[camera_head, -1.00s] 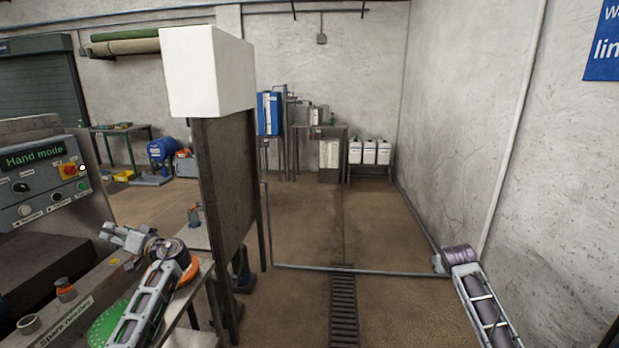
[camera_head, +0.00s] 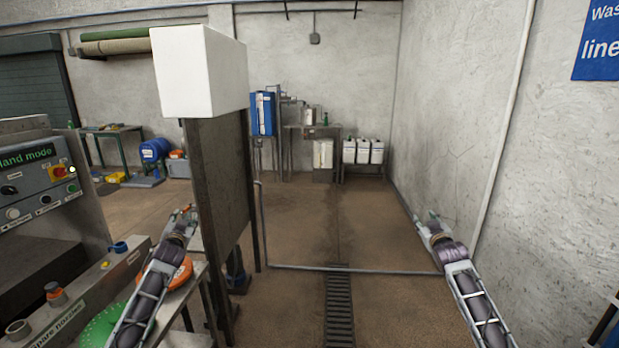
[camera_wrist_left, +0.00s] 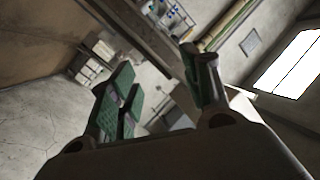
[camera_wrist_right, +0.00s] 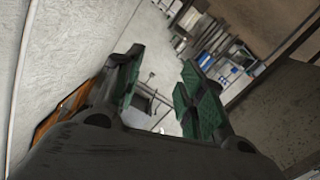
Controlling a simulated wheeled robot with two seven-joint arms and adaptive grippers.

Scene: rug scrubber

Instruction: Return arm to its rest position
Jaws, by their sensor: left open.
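My left gripper (camera_head: 188,214) is raised above the end of the bench at left, just left of the tall dark panel, and points away from me. In the left wrist view its green-padded fingers (camera_wrist_left: 160,90) stand apart with nothing between them. My right gripper (camera_head: 425,217) is held up in front of the right wall, also empty. In the right wrist view its green-padded fingers (camera_wrist_right: 163,88) are spread apart. Neither gripper appears to touch anything in the head view.
A control panel (camera_head: 30,183) reading "Hand mode" stands at left. The tall dark panel (camera_head: 218,190) with a white box (camera_head: 198,72) on top is close to my left gripper. An orange round thing (camera_head: 181,272) lies below it.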

